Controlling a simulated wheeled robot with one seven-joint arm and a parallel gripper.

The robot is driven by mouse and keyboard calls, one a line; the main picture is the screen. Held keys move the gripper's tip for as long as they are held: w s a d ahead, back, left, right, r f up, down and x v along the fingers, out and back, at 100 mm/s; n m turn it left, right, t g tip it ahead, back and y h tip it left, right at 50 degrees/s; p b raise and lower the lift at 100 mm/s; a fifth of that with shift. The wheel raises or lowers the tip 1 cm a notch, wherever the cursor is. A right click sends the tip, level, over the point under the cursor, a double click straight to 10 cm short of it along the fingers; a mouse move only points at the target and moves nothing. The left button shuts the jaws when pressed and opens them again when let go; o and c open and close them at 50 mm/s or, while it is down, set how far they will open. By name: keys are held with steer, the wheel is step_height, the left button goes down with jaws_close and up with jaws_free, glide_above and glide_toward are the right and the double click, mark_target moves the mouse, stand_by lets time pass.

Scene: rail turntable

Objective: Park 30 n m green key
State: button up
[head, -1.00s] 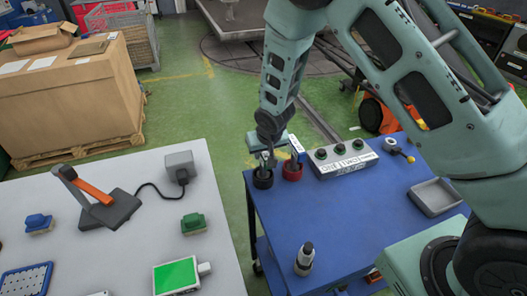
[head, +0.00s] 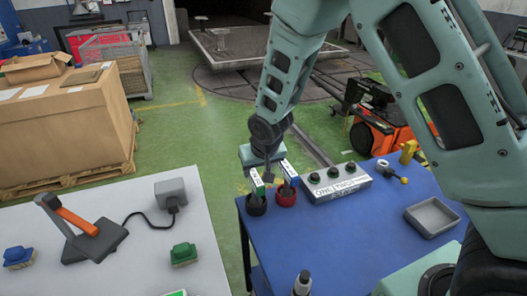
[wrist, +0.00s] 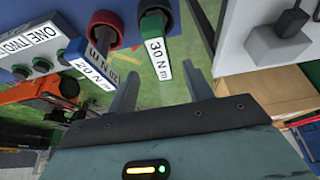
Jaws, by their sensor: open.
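The green key (head: 257,184) stands in a black cup (head: 256,206) at the left back corner of the blue table. In the wrist view, its white label (wrist: 158,60) reads 30 N m, and it sits in the black cup (wrist: 155,14). A blue key (head: 289,173), labelled 20 N m (wrist: 92,68) in the wrist view, stands beside it in a red cup (head: 285,197). My gripper (wrist: 162,92) is open and empty, its fingers apart from the green key's end. In the head view my gripper (head: 268,168) is just above the keys.
A white box with green buttons (head: 338,184) and a grey tray (head: 432,217) are on the blue table (head: 350,240). A dark upright tool (head: 302,284) stands near its front.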

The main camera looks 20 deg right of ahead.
steer(key=b+v, duration=0.2)
steer(key=v, duration=0.9)
steer(key=shift+s+r, duration=0.1)
steer(key=shift+r, duration=0.05)
stand_by(0.7)
steer(key=s+a+n+g, duration=0.2)
steer(key=s+a+n, duration=0.1)
steer(key=s, duration=1)
steer(key=s+a+n+g+b, duration=0.1)
steer(key=s+a+n+g, duration=0.1)
steer(key=s, duration=1.2)
steer(key=a+n, duration=0.1)
steer(key=n, duration=0.1)
steer(key=shift+s+a+n+g+y, duration=0.15)
steer(key=shift+s+n+g+y, duration=0.15)
steer(key=shift+n, duration=0.1)
